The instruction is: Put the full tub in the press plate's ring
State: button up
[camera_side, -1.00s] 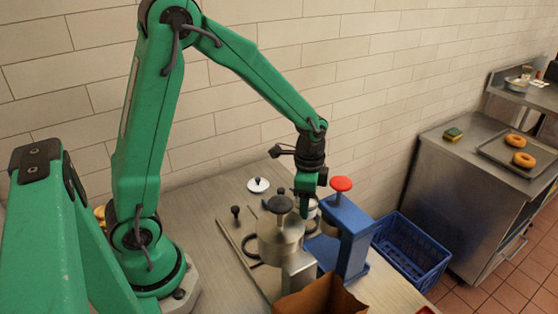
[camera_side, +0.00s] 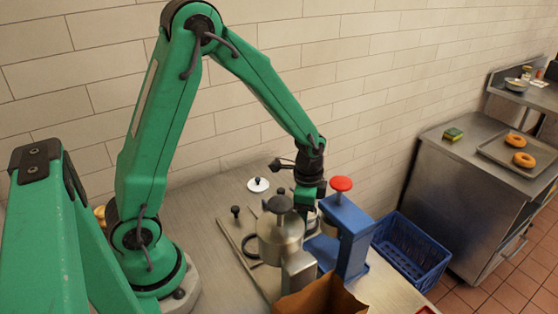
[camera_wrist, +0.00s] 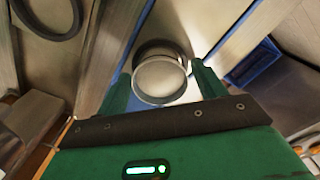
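The tub (camera_wrist: 160,80) is a round metal-rimmed container with a pale, full-looking top, seen from above in the wrist view. My gripper (camera_wrist: 160,84) has a green finger close against each side of it and appears shut on it. A dark round ring (camera_wrist: 152,46) shows just beyond and partly behind the tub, over the pale plate. I cannot tell whether the tub is inside the ring or just above it. In the side view, my gripper (camera_side: 307,198) points down beside the blue press (camera_side: 345,235) with its red knob; the fingertips and most of the tub are hidden.
A metal canister (camera_side: 280,240) with a dark knob stands close in front of my gripper. A cardboard box (camera_side: 322,297) is at the front edge. A blue crate (camera_side: 412,250) lies beyond the press. A white lid (camera_side: 258,185) lies at the back, with clear table around it.

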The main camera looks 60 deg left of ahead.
jog(key=shift+r, duration=0.15)
notch_tip(320, 180, up, 12)
dwell(1.0)
jog(key=shift+r, duration=0.1)
dwell(0.4)
jog(key=s+r+n+t, duration=0.2)
jog(key=s+r+n, duration=0.2)
jog(key=s, duration=0.3)
jog(key=s+r+n+t, duration=0.3)
jog(key=s+r+n, duration=0.2)
jog(key=s, duration=0.3)
jog(key=shift+a+t, duration=0.25)
jog(key=shift+t, duration=0.05)
